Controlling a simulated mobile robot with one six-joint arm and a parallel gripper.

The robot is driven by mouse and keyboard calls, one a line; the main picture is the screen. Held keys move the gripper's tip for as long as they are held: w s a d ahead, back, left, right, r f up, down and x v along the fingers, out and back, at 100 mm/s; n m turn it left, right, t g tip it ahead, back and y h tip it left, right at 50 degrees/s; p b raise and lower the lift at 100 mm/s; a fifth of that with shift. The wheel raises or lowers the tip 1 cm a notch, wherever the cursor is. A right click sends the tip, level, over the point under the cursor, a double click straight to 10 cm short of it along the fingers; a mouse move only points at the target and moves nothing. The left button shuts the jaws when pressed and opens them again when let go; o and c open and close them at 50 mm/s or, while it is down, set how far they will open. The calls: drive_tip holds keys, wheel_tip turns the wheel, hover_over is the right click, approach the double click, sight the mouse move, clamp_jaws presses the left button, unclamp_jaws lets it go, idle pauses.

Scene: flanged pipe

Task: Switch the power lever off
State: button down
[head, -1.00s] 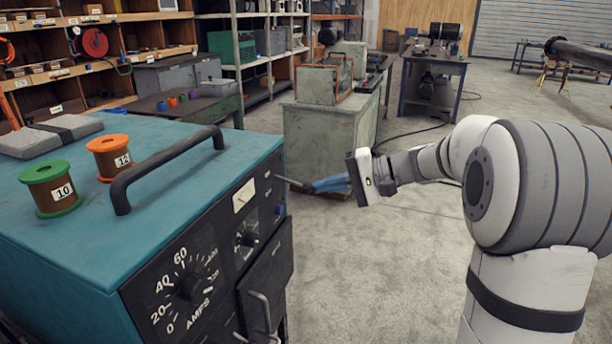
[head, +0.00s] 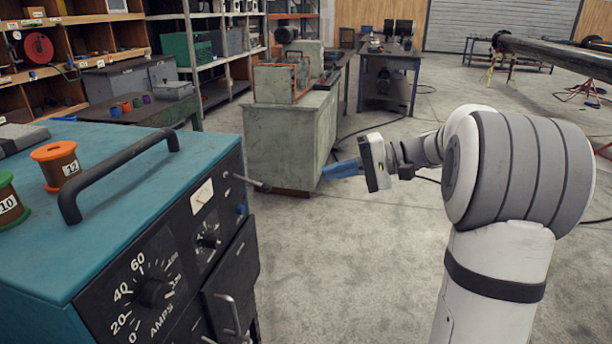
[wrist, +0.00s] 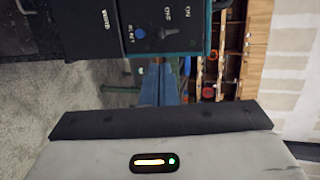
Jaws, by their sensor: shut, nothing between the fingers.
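The power lever (head: 252,183) is a thin dark rod with a thicker end. It sticks out from the black front panel of the teal welding machine (head: 195,150), pointing right in the head view. In the wrist view, the panel (wrist: 110,25) shows ON and OFF lettering, with a dark lever knob (wrist: 167,33) near it. Which mark the lever stands at, I cannot tell. My gripper (head: 324,172) has blue fingers and is shut and empty. Its tips are to the right of the lever's end, apart from it. The fingers also show in the wrist view (wrist: 161,80).
A black handle (head: 120,170) and orange (head: 57,163) and green (head: 8,200) spools are on the machine's top. A grey-green cabinet (head: 290,140) stands behind my gripper. The concrete floor (head: 350,270) in front is clear.

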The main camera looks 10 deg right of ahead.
drive_tip(key=shift+v, duration=1.45)
drive_tip(key=shift+a+r, duration=0.1)
